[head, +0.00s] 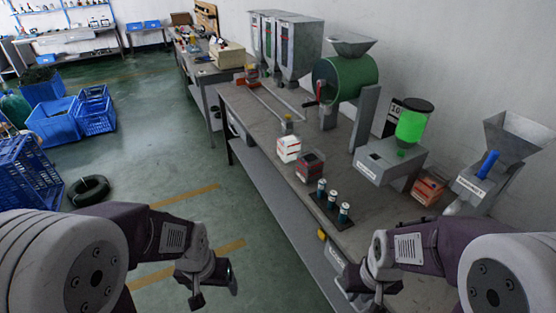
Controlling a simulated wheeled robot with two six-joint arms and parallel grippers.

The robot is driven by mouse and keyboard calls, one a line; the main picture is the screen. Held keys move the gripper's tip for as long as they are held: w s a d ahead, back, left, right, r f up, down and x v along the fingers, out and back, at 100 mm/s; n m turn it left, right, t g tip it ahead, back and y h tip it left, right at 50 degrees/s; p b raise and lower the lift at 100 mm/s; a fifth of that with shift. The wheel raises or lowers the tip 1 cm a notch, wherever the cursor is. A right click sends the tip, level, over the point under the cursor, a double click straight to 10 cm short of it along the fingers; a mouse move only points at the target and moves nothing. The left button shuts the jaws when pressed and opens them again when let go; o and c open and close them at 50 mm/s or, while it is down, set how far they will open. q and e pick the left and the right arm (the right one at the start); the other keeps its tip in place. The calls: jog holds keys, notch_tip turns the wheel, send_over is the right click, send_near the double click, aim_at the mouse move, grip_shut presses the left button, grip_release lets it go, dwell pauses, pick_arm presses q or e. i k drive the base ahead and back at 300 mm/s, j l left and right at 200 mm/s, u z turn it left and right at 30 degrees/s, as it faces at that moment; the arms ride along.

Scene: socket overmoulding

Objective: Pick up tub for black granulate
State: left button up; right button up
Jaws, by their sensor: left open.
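A small open tub with dark contents and a reddish label (310,166) stands on the workbench, just right of a similar tub with white contents (288,149). I take the dark one for the black granulate tub; its label is too small to read. My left gripper (214,287) hangs over the floor in front of the bench, open and empty, well apart from the tubs. My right gripper (363,291) is at the bench's near edge, below the dark tub in the picture. Its fingers are too small and dark to read.
The workbench (265,125) carries a rack of several bottles (330,207), a green drum (345,76), a machine with a green container (412,122), a grey hopper (510,140) and an orange-brown tub (430,187). Blue crates (95,110) stand at left. The floor between is mostly clear.

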aim_at(310, 165)
jog(key=z, duration=2.2)
jog(key=u, duration=2)
jog(key=i+j+u, duration=0.15)
jog(key=j, duration=0.35)
jog(key=i+j+u, duration=0.15)
jog(key=i+j, duration=0.15)
jog(key=j, duration=0.15)
jog(key=i+j+u, duration=0.15)
jog(key=j, duration=0.25)
jog(key=i, duration=0.1)
